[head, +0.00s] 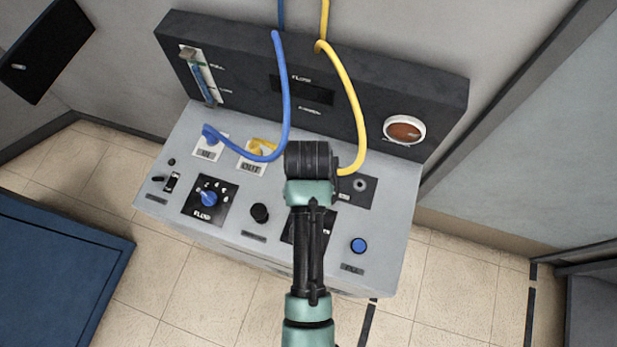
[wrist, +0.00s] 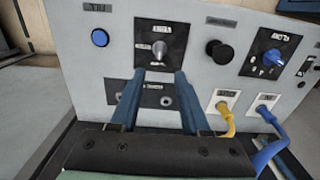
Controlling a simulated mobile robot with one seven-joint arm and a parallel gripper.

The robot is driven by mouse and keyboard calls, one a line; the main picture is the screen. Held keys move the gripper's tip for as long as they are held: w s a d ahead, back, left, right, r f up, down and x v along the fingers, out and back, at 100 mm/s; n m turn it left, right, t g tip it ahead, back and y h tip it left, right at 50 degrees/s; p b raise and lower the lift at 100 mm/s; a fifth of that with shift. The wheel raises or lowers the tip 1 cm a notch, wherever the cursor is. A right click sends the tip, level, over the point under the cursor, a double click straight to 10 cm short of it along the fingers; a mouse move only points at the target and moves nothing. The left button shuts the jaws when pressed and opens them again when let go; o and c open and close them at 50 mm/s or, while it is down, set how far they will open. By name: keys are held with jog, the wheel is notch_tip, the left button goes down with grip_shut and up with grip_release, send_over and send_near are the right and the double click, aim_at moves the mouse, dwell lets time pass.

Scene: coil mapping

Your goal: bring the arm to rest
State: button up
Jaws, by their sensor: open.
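My gripper (wrist: 158,76) is open in the wrist view, with two blue fingers apart and nothing seen between them. Its tips point at the grey control panel (wrist: 190,75), just short of a metal knob (wrist: 159,49) on a black plate; the exact gap is unclear. In the head view my arm (head: 310,240) reaches up over the panel's front, and its dark wrist end hides the fingers and part of the panel. The blue hose (head: 287,90) runs to the left port, and the yellow hose (head: 352,90) passes behind my wrist to the right port.
The console's dark upright back (head: 235,60) carries a gauge tube (head: 203,80) and a round orange lamp (head: 405,131). The panel has a blue dial (head: 209,198), a black knob (head: 260,212) and a blue button (head: 358,245). Tiled floor lies around; a blue box stands lower left.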

jog(key=shift+w, duration=0.1)
jog(key=w+r+t+b, duration=0.2)
jog(key=w+r+t, duration=0.5)
jog(key=w+r, duration=0.65)
jog(key=w+r+n+t+b, duration=0.1)
jog(key=w+r+t, duration=0.25)
jog(key=r, duration=0.55)
jog(key=w+r+n+t, duration=0.15)
jog(key=r+t, duration=0.25)
jog(key=r, duration=0.5)
jog(key=s+r+t+b, duration=0.25)
jog(key=r+t, duration=0.45)
jog(key=r, duration=1.1)
jog(key=s+r+t, duration=0.6)
jog(key=s+r, duration=0.6)
jog(key=r, duration=0.2)
jog(key=shift+s+n, duration=0.3)
jog(key=shift+n, duration=0.15)
jog(key=shift+a+r, duration=0.1)
